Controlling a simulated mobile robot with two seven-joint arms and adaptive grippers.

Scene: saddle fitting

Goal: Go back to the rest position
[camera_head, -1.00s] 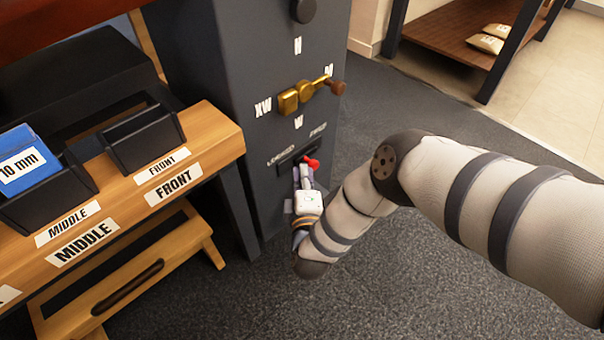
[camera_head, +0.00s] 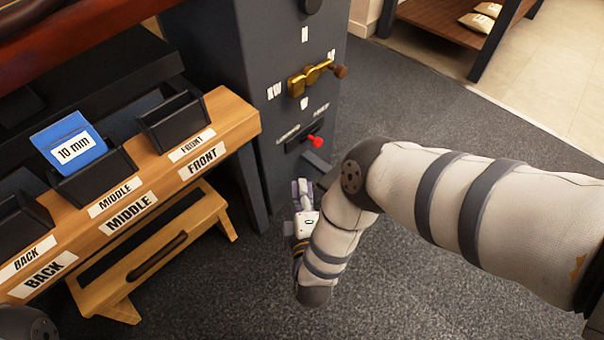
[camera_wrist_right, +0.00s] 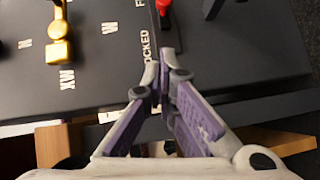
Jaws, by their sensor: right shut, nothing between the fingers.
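My right gripper (camera_head: 302,188) is shut and empty, low in front of the dark grey cabinet (camera_head: 215,60). In the right wrist view its fingertips (camera_wrist_right: 162,62) meet, with nothing between them. The red-knobbed lever (camera_head: 317,142) sits in a slot on the cabinet face, above and apart from the fingers. The red knob also shows at the top of the wrist view (camera_wrist_right: 164,6). My left gripper is not in view.
A brass handle (camera_head: 309,78) with a brown knob sticks out of the cabinet above the lever. Left is a wooden bench (camera_head: 240,122) with black bins labelled front, middle and back. A blue 10 mm piece (camera_head: 68,145) stands in the middle bin. Grey floor (camera_head: 450,125) is open to the right.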

